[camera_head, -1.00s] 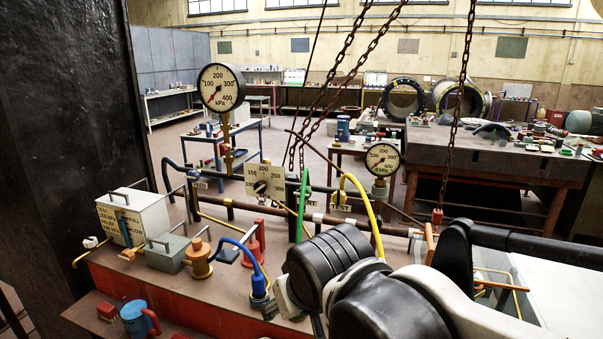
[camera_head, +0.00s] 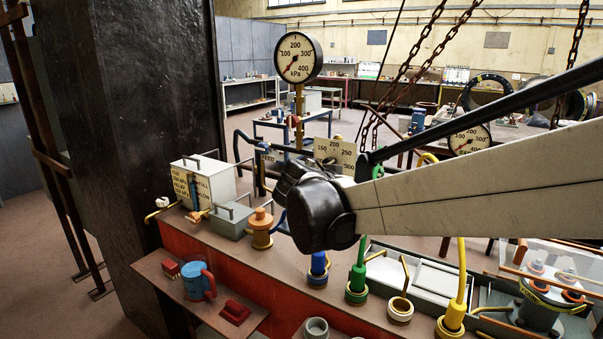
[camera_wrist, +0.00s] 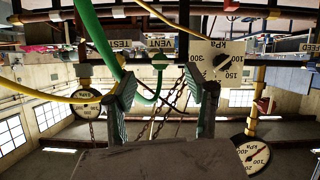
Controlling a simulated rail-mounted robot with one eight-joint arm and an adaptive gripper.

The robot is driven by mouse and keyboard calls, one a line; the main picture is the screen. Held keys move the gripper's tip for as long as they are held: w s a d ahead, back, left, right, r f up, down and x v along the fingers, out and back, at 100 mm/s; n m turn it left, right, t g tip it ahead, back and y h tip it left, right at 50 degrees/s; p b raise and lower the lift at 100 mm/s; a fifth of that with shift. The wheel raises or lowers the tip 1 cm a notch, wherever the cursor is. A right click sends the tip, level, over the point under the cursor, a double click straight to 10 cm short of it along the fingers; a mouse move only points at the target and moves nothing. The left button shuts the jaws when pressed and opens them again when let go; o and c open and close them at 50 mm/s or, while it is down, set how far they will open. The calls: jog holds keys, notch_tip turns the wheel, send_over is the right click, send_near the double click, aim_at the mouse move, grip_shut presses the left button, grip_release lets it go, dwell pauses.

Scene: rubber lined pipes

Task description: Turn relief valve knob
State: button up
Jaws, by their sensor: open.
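The relief valve dial is a cream square plate (camera_head: 340,156) marked in kPa. My gripper (camera_wrist: 163,88) is open and empty, with two greenish-grey fingers wide apart. The right finger overlaps the plate's lower edge in the picture, just below and left of the knob. I cannot tell the gap in depth. My gripper is hidden in the head view.
A tall round gauge (camera_head: 298,58) stands left of the dial, and another gauge (camera_head: 469,139) to the right. Chains (camera_head: 415,60) hang behind. A green hose (camera_wrist: 98,40) and a yellow hose (camera_wrist: 150,12) cross near my fingers. A white box (camera_head: 203,182) stands left.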

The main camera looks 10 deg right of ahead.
jog(key=w+a+f+m+t+h+b, duration=0.2)
jog(key=w+a+m+t+h+b, duration=0.15)
jog(key=w+a, duration=0.7)
jog(key=shift+n+y, duration=0.35)
jog(key=shift+n, duration=0.1)
jog(key=x, duration=1.5)
jog(key=shift+f, duration=0.15)
jog(key=c, duration=1.2)
jog(key=shift+o, duration=0.2)
jog(key=shift+n, duration=0.4)
jog(key=n, duration=0.3)
jog(key=shift+s+n+b, duration=0.1)
jog(key=shift+n+b, duration=0.3)
jog(key=n, duration=0.5)
jog(key=shift+b, duration=0.35)
